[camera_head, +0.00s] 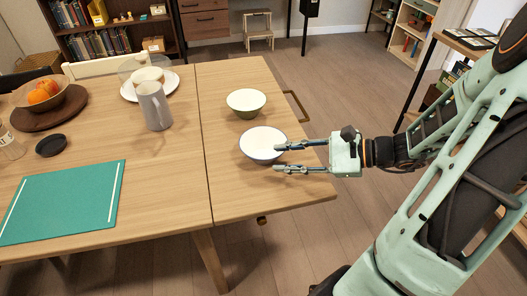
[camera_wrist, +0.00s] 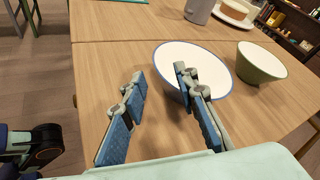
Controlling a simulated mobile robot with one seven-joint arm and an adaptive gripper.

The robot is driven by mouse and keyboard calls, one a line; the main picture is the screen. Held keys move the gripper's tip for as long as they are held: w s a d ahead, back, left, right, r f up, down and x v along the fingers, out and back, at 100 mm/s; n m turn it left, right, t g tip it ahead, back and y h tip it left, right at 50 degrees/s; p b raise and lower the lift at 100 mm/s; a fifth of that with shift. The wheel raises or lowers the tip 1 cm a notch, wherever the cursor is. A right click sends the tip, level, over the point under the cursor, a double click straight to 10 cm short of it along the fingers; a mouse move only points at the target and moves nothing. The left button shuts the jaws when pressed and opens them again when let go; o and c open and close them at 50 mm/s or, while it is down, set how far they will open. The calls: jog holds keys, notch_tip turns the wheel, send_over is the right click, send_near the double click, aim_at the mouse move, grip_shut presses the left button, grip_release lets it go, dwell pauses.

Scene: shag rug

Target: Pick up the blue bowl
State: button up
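The blue bowl (camera_head: 262,144), white inside with a blue rim, stands upright on the wooden table near its right end. It also shows in the wrist view (camera_wrist: 205,58), just ahead of my gripper. My gripper (camera_head: 277,157) is open, with its fingers apart and nothing held between them. In the wrist view my gripper (camera_wrist: 162,82) has its right finger overlapping the bowl's near rim and its left finger outside the bowl, to its left. I cannot tell whether a finger touches the bowl.
A green bowl (camera_head: 246,102) stands just behind the blue bowl. A grey mug (camera_head: 155,106), a plate (camera_head: 128,92) with a white item, a fruit bowl (camera_head: 44,94) and a green mat (camera_head: 62,202) are farther left. The table's front right corner is bare.

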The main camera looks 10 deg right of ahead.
aim_at(263, 159)
jog(key=b+x, duration=0.1)
jog(key=x, duration=0.5)
jog(key=shift+a+r+b, duration=0.1)
jog(key=shift+r+b, duration=0.05)
jog(key=shift+b, duration=0.25)
grip_shut()
